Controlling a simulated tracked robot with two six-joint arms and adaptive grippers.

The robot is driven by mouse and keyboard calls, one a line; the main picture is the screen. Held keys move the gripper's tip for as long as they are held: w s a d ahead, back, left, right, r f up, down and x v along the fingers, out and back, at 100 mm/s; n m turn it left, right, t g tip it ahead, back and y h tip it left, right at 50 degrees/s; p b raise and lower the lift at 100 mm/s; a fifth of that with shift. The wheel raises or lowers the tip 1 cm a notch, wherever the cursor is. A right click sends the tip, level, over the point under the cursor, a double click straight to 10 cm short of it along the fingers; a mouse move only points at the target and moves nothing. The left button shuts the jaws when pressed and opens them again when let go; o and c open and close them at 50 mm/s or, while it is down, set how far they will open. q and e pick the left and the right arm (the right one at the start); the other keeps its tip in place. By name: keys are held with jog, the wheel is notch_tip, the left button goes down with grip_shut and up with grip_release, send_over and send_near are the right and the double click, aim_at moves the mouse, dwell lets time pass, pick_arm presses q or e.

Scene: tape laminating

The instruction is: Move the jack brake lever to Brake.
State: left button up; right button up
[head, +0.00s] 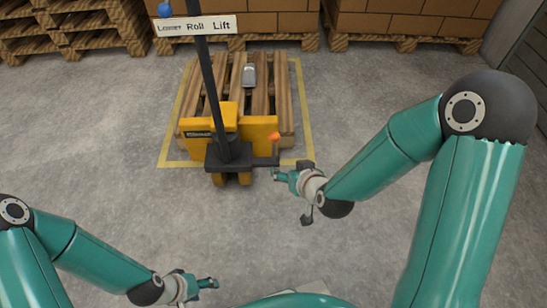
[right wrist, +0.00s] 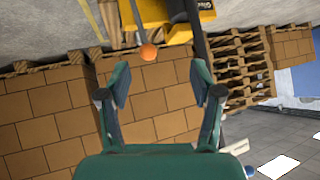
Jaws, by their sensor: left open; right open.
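The yellow pallet jack (head: 260,133) stands at the pallet with its black handle (head: 211,85) rising from the base. The brake lever is a thin dark rod at the jack's right side, tipped with an orange knob (head: 274,135). The knob also shows in the right wrist view (right wrist: 148,52), just beyond and between the fingertips, not gripped. My right gripper (head: 279,176) is open and empty, just below the knob in the head view; its two spread fingers show in the right wrist view (right wrist: 160,82). My left gripper (head: 213,283) is open and empty, low over the floor. No Brake marking is legible.
A wooden pallet (head: 285,90) with a grey object (head: 249,75) lies inside a yellow floor outline (head: 303,110). Stacked boxes (head: 415,16) stand behind. The front floor is clear.

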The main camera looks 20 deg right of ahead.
aim_at(276, 140)
jog(key=w+f+t+b, duration=0.1)
jog(key=w+f+b, duration=0.1)
jog(key=w+b, duration=0.2)
jog(key=w+d+f+t+b, duration=0.1)
jog(key=w+f+b, duration=0.2)
jog(key=w, duration=0.5)
jog(key=w+f+t+h+b, duration=0.1)
jog(key=w+f+b, duration=0.1)
jog(key=w+b, duration=0.3)
jog(key=shift+w+d+f+b, duration=0.2)
jog(key=shift+w+d+b, duration=0.2)
jog(key=shift+w, duration=0.25)
pick_arm(q)
notch_tip(276, 140, down, 16)
jog(key=shift+r, duration=0.15)
